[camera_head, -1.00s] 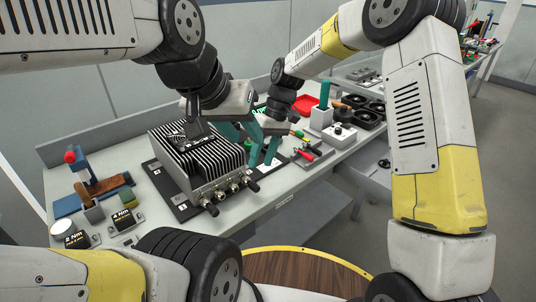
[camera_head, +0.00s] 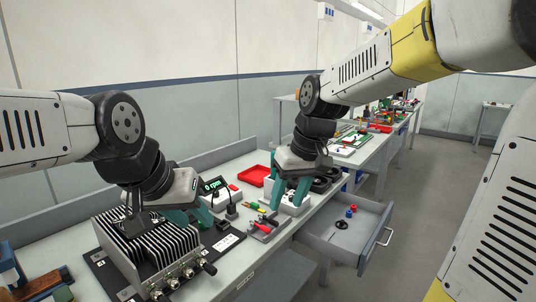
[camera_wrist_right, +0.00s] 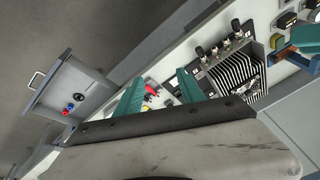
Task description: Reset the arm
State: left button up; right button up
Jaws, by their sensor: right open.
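My right gripper (camera_head: 288,196) is open, with teal fingers apart and pointing down over the bench, near a white box (camera_head: 296,204). Its two fingers also show spread in the right wrist view (camera_wrist_right: 160,90), with nothing seen between their tips. My left gripper (camera_head: 192,214) hangs just behind the finned metal box (camera_head: 150,252). Its teal fingers are partly hidden by its own wrist, so its opening is unclear. The finned box lies on a dark mat and also shows in the right wrist view (camera_wrist_right: 232,72).
An open drawer (camera_head: 345,240) with red and blue small parts juts out from the bench's front. A red tray (camera_head: 254,176), a display reading 0 rpm (camera_head: 213,185) and red-handled tools (camera_head: 266,222) are on the bench. The floor at the right is clear.

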jog(key=s+d+r+m+t, duration=0.2)
jog(key=s+d+m+t, duration=0.2)
jog(key=s+d, duration=0.6)
jog(key=shift+s+r+m, duration=0.15)
jog(key=shift+s+m, duration=0.15)
jog(key=shift+s, duration=0.3)
jog(key=shift+a, duration=0.1)
